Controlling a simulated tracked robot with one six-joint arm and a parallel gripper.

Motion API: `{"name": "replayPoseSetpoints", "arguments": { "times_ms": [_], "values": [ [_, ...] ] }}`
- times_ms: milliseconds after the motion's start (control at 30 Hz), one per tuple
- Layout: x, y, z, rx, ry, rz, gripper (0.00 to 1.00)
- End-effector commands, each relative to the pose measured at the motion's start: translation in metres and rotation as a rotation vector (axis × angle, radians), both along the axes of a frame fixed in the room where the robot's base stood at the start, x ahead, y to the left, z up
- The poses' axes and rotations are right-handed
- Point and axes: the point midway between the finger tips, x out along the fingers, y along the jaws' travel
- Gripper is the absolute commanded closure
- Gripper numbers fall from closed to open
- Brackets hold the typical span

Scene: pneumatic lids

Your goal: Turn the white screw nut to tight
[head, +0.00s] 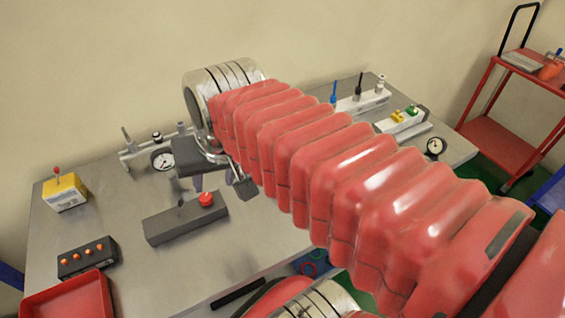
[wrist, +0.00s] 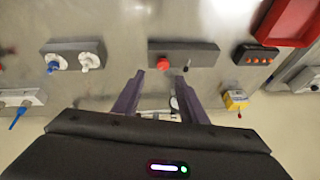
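Two white nut-like fittings sit side by side on a dark block (wrist: 72,46) at the left of the wrist view. One white fitting (wrist: 90,62) looks all white; the other (wrist: 57,63) has a blue part on it. They are small, and how tight either is cannot be told. My arm hides this block in the head view. My gripper (wrist: 159,77) has its two purple fingers spread apart with nothing held between them. It is to the right of the white fittings in the wrist view. In the head view my gripper (head: 199,183) hangs above the bench, behind the red-button box.
A dark box with a red button (head: 206,199) lies close to my gripper. A yellow box (head: 64,192), a gauge (head: 163,159), an orange-button box (head: 87,257) and a red tray (head: 68,299) are at left. Blue and black levers (head: 358,86) stand at the back right.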

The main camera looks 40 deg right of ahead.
Motion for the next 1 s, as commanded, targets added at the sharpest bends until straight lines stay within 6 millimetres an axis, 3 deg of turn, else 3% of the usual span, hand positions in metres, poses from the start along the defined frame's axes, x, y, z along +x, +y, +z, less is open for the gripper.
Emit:
{"name": "replayPoseSetpoints", "arguments": {
  "times_ms": [300,567,1000],
  "values": [
    [0.017,-0.072,0.015,0.196,0.073,-0.477,0.62],
    [0.020,-0.136,0.023,0.360,0.114,-0.856,0.62],
    [-0.021,-0.213,0.010,0.796,0.254,-1.723,0.62]
  ]
}}
